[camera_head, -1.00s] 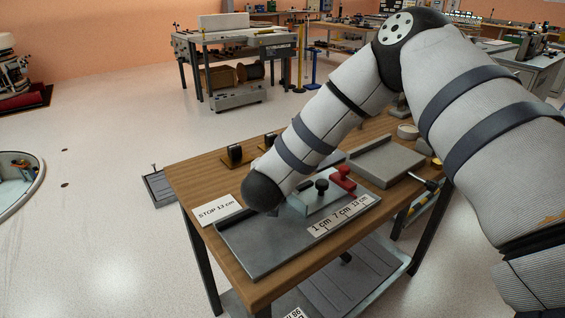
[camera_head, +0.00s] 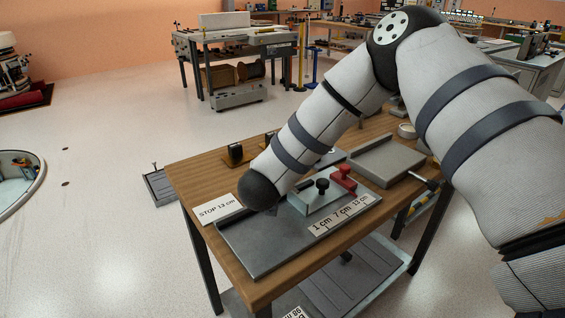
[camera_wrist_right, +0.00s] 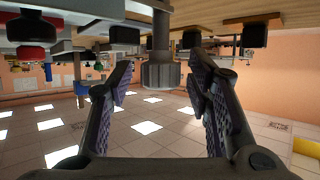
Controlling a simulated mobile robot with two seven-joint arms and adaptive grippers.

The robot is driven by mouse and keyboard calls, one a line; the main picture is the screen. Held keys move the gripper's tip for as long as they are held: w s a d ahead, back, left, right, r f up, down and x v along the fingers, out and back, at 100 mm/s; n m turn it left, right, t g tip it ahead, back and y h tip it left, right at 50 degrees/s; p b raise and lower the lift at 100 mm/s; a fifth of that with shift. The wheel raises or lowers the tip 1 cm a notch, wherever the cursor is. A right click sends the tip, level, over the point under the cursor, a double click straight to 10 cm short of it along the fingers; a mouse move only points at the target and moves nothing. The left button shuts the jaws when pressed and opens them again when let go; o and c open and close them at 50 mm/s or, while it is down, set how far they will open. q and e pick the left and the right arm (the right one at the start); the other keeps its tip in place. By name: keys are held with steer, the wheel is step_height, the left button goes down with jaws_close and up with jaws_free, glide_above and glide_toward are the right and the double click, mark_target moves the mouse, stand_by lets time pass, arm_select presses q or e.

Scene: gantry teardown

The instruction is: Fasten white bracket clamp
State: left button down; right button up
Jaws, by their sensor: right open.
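A pale bracket-like fixture (camera_head: 310,202) with a black knob (camera_head: 321,187) sits on the grey plate (camera_head: 262,247) on the wooden bench. A red clamp-like part (camera_head: 343,179) stands just behind it. In the head view my right arm reaches down over the plate, and its gripper is hidden by the arm. In the right wrist view, which looks upside down, my right gripper (camera_wrist_right: 160,76) has its two fingers spread. A dark grey cylindrical knob (camera_wrist_right: 161,71) on a rod shows between the fingers, apart from both. I cannot tell which fixture it belongs to. My left gripper is not seen.
The "STOP 13 cm" card (camera_head: 216,208) lies left of the plate, and a "1 cm 7 cm 13 cm" strip (camera_head: 342,216) lies along its right side. A grey block-like fixture (camera_head: 385,163) stands toward the bench's right end. Open floor (camera_head: 100,240) lies to the left.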

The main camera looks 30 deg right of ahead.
steer(key=v, duration=1.2)
